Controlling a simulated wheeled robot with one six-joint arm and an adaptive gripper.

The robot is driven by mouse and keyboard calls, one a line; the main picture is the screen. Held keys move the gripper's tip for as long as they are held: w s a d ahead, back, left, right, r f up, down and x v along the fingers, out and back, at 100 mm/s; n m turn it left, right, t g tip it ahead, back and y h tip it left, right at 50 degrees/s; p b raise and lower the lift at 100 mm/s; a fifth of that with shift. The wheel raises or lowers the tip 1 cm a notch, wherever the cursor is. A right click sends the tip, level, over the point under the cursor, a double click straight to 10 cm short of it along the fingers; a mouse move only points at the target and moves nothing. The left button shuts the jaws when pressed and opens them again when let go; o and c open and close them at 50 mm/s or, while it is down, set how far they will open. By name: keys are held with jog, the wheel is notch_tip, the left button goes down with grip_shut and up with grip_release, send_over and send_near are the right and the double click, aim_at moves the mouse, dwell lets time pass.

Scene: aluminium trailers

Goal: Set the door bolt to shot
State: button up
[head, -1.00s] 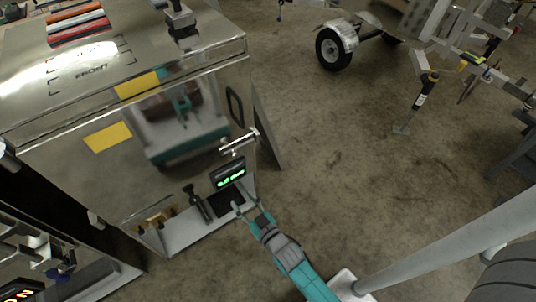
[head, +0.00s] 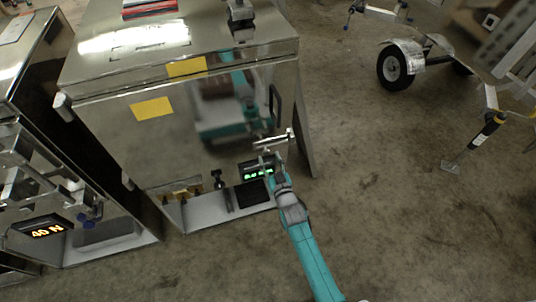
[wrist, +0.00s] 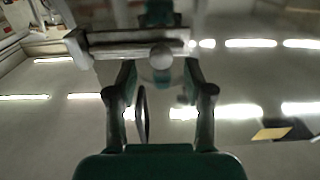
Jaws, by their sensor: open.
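The door bolt (head: 274,140) is a silver bar at the right edge of a polished metal cabinet's front, below a dark handle. In the wrist view the bolt (wrist: 125,43) runs across the top, with a round pale knob (wrist: 161,56) on it. My gripper (head: 272,160) is just below the bolt in the head view. In the wrist view my gripper (wrist: 160,72) is open, its fingertips on either side of the knob. I cannot tell whether either finger touches it. The bolt's far end and its seat are not clear.
The cabinet front (head: 150,135) is mirror-like and carries yellow labels. A green-lit display (head: 258,172) is below the bolt. Another metal unit with an orange display (head: 47,231) stands at left. A trailer wheel (head: 395,67) is at upper right.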

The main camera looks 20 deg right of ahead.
jog(key=shift+w, duration=1.45)
grip_shut()
